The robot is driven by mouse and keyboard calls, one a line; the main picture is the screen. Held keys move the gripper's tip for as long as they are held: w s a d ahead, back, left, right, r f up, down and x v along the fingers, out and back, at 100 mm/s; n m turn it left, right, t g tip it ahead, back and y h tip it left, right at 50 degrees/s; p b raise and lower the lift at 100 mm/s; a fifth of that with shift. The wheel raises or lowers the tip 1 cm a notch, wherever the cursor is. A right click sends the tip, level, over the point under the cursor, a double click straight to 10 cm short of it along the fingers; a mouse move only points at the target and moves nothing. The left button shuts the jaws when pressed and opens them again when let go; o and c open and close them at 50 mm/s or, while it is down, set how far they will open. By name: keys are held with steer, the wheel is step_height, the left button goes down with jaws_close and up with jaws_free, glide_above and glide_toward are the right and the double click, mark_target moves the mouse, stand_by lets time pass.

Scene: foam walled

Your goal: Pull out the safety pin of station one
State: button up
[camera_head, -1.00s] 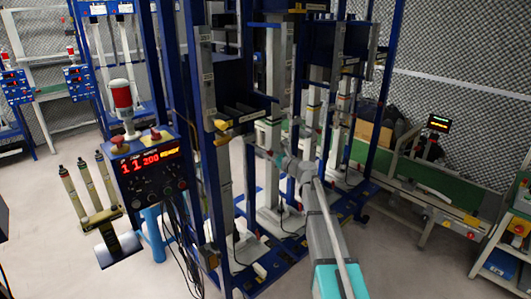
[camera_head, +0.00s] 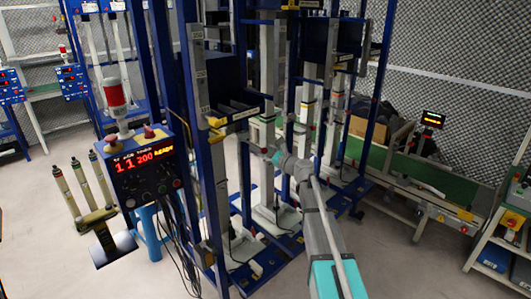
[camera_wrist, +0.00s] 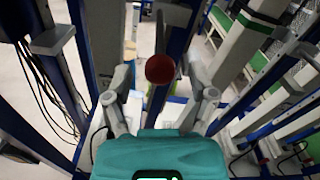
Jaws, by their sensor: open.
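My gripper (camera_head: 275,153) is in front of the upright frame with the control box, between its posts. In the wrist view my gripper (camera_wrist: 161,85) is open, one finger on each side of a round red knob (camera_wrist: 160,69). Gaps show on both sides, so the fingers do not hold it. The knob looks like the safety pin's end; its shaft is hidden behind it. I cannot make the pin out in the head view. The control box (camera_head: 145,170) shows red digits 1.1 and 200.
Blue posts (camera_head: 215,190) and grey columns stand close around my arm. Cables (camera_head: 180,250) hang below the control box. A green-topped conveyor (camera_head: 400,165) runs behind at the right, and a shelf cart (camera_head: 505,240) stands far right.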

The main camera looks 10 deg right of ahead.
steer(key=v, duration=1.1)
steer(key=shift+s, duration=0.1)
steer(key=s+a+f+n+g+h+p, duration=0.1)
steer(key=s+a+f+n+g+p, duration=0.1)
steer(key=s+a+f+n+g, duration=0.35)
steer(key=s+a+f+n+g+p, duration=0.1)
steer(key=s+a+f+n+g, duration=0.2)
steer(key=s+n, duration=0.45)
steer(key=s+d+f+n+g+h+p, duration=0.1)
steer(key=s+n+g+h, duration=0.2)
steer(key=s+n, duration=0.3)
steer(key=s+d+f+n+g+h+p, duration=0.2)
steer(key=s+n+h, duration=0.4)
steer(key=s, duration=0.4)
steer(key=shift+s+f+n+g+p, duration=0.3)
steer(key=shift+n+g, duration=0.3)
steer(key=shift+g, duration=0.15)
